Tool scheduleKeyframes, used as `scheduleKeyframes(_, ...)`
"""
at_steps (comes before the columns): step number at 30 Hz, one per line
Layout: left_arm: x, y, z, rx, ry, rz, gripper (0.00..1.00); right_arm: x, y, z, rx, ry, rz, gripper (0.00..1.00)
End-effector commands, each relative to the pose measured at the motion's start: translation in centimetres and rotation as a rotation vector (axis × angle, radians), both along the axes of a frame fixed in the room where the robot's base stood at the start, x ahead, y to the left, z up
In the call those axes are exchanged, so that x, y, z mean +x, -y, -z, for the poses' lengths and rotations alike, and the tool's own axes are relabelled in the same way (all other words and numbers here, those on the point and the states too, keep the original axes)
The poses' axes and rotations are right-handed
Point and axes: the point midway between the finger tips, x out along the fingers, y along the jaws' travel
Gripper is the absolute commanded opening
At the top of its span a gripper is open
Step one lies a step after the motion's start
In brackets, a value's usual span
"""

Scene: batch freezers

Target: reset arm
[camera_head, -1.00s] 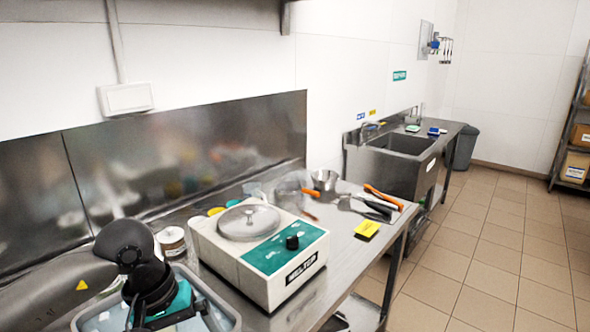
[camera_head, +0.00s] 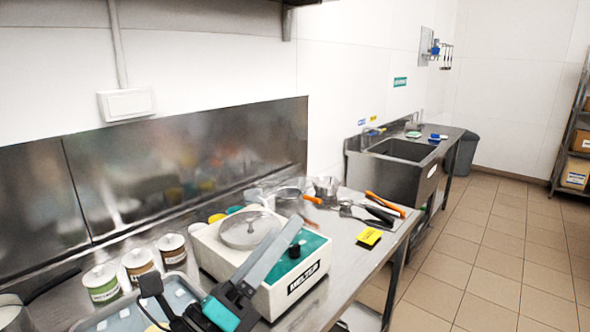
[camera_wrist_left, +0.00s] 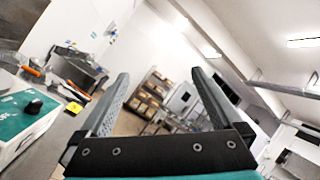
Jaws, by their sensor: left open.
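My left gripper (camera_head: 291,226) reaches up from the bottom of the head view, in front of the melter. Its grey fingers slant up and right across the melter's front and hide part of it. In the left wrist view the two fingers of this gripper (camera_wrist_left: 160,76) stand wide apart with nothing between them. The white and teal melter (camera_head: 300,285) with a round lid sits on the steel counter. Its knob side also shows at the left of the wrist view (camera_wrist_left: 22,135). My right gripper is in neither view.
Several labelled tubs (camera_head: 138,264) stand left of the melter, behind a grey tray (camera_head: 92,325). Metal bowls, orange-handled tools (camera_head: 385,204) and a yellow card (camera_head: 369,237) lie on the counter's right end. A sink (camera_head: 400,150) stands beyond; the tiled floor at right is clear.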

Motion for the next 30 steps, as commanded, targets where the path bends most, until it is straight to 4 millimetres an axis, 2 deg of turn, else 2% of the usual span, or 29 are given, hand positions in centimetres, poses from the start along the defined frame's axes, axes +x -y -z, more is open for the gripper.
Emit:
scheduleKeyframes(4,1.9,-5.0,3.4,-0.357,-0.345,-0.133,1.0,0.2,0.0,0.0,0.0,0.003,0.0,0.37)
scheduleKeyframes(6,2.2,-7.2,6.0,-0.524,-0.506,-0.201,1.0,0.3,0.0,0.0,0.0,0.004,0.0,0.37)
scheduleKeyframes(8,2.1,-9.0,8.5,-0.663,-0.639,-0.263,1.0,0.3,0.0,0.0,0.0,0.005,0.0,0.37)
scheduleKeyframes(11,0.9,-11.5,13.3,-0.897,-0.857,-0.377,1.0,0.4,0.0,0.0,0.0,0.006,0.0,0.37)
scheduleKeyframes(14,-1.5,-13.3,18.3,-1.119,-1.065,-0.508,1.0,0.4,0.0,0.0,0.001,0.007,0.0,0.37)
scheduleKeyframes(18,-6.7,-14.5,24.6,-1.404,-1.326,-0.714,1.0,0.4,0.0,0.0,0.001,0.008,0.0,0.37)
scheduleKeyframes(21,-10.8,-14.5,27.9,-1.563,-1.471,-0.861,1.0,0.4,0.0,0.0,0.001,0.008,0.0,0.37)
scheduleKeyframes(24,-14.7,-14.2,30.2,-1.692,-1.59,-1.003,1.0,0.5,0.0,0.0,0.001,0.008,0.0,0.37)
scheduleKeyframes(29,-20.7,-13.3,32.3,-1.845,-1.737,-1.229,1.0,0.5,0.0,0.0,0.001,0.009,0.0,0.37)
scheduleKeyframes(30,-20.6,-13.3,33.3,-1.848,-1.741,-1.242,1.0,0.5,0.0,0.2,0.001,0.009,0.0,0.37)
